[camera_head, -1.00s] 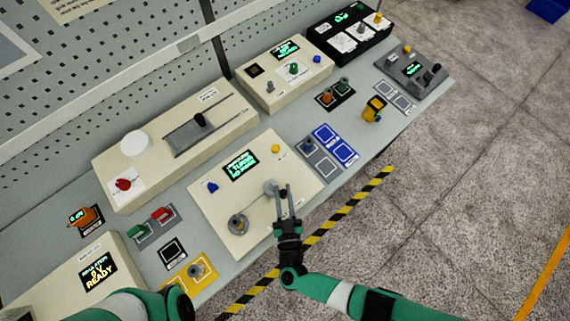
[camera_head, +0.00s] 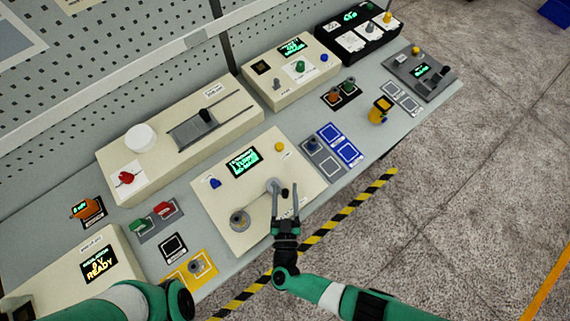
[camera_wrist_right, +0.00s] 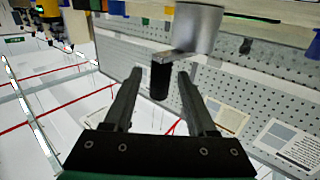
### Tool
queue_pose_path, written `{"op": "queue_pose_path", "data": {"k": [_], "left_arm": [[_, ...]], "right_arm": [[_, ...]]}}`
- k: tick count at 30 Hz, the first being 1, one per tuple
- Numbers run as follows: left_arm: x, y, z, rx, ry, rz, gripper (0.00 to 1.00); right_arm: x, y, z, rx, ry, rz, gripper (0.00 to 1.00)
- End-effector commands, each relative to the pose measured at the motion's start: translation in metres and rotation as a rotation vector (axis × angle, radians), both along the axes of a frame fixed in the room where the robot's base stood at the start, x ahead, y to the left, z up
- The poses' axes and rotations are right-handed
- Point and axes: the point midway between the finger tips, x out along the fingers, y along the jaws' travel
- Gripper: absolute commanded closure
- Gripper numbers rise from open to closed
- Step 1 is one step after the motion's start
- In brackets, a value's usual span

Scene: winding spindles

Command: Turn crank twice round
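The winder panel (camera_head: 230,185) is a cream box with a green-lit screen (camera_head: 244,162). Its crank has a grey hub (camera_head: 273,185) and a short arm with a black handle (camera_head: 285,192). In the right wrist view the hub (camera_wrist_right: 197,30) is a grey cylinder and the black handle (camera_wrist_right: 160,78) hangs from the arm's end. My right gripper (camera_head: 286,192) is open, its fingers apart on either side of the handle, with gaps visible in the right wrist view (camera_wrist_right: 160,85). A grey spindle (camera_head: 239,219) stands left of the crank. My left gripper is out of view.
A blue knob (camera_head: 214,182) and a yellow button (camera_head: 279,146) sit on the same panel. A cream box with a slider (camera_head: 205,117) stands behind it. Blue-framed pads (camera_head: 341,151) lie to the right. The floor beyond the striped edge is clear.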

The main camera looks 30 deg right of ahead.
Motion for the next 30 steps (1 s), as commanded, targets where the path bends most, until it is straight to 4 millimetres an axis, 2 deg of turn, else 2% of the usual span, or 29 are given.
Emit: {"op": "queue_pose_path", "data": {"k": [8, 21, 25, 30], "left_arm": [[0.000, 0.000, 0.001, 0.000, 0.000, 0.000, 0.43], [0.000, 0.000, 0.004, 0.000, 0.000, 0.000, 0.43], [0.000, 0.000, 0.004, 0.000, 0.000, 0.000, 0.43], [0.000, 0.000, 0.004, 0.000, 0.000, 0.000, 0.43]], "right_arm": [[-0.008, 0.004, 0.000, -0.001, 0.002, 0.002, 0.43], [-0.091, 0.044, -0.001, 0.000, 0.001, 0.006, 0.43], [-0.103, 0.049, -0.001, 0.000, 0.000, 0.003, 0.43], [-0.106, 0.049, -0.001, 0.000, 0.001, -0.001, 0.43]]}}
